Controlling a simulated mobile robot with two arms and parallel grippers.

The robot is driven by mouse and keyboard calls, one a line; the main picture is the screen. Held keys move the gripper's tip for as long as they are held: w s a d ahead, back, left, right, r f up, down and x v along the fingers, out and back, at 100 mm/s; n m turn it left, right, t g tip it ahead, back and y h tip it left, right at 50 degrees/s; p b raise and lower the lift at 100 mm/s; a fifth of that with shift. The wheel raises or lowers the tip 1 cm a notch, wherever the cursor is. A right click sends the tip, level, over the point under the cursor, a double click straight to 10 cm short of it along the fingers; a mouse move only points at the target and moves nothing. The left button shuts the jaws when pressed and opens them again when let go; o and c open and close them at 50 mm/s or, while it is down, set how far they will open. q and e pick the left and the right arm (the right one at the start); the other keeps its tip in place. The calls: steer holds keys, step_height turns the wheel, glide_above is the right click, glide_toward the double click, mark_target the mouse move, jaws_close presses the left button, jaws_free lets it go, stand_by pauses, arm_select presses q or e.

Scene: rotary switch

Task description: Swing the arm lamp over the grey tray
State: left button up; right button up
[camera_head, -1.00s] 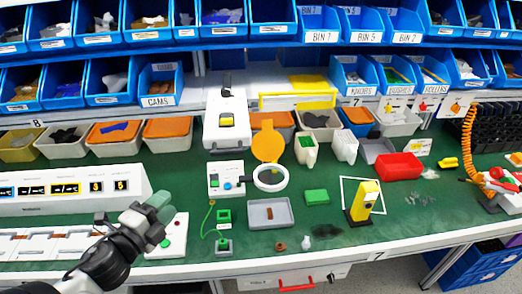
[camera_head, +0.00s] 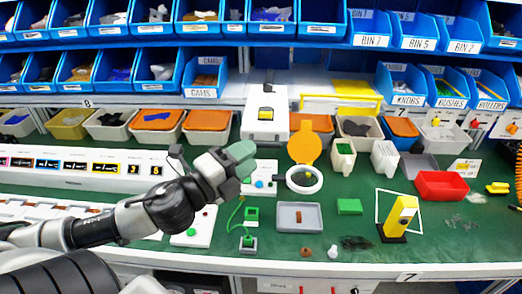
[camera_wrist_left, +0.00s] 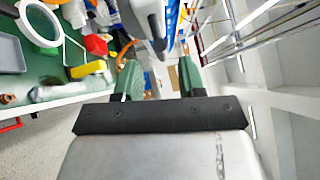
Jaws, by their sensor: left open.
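The arm lamp (camera_head: 319,185) shows as a white ring with an orange round disc (camera_head: 304,143) standing behind it. The ring is just behind the grey tray (camera_head: 313,226), not over it. The tray lies flat on the green bench with a small brown piece in it. The lamp ring also shows at the upper left of the left wrist view (camera_wrist_left: 57,44), with part of the tray (camera_wrist_left: 10,53) at the edge. My left gripper (camera_head: 238,162), with green fingertips, is open and empty, raised to the left of the ring. In the wrist view its fingers (camera_wrist_left: 158,80) are apart. My right gripper is out of view.
A white box with buttons (camera_head: 262,172) stands between my left gripper and the lamp. A green block (camera_head: 349,206), a yellow device (camera_head: 400,216) and a red bin (camera_head: 442,186) stand to the right. Blue bins fill the shelves behind.

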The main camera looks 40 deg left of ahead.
mark_target(261, 144)
arm_select(q)
steer(key=shift+p+x, duration=0.7)
steer(key=shift+x, duration=1.4)
jaws_close()
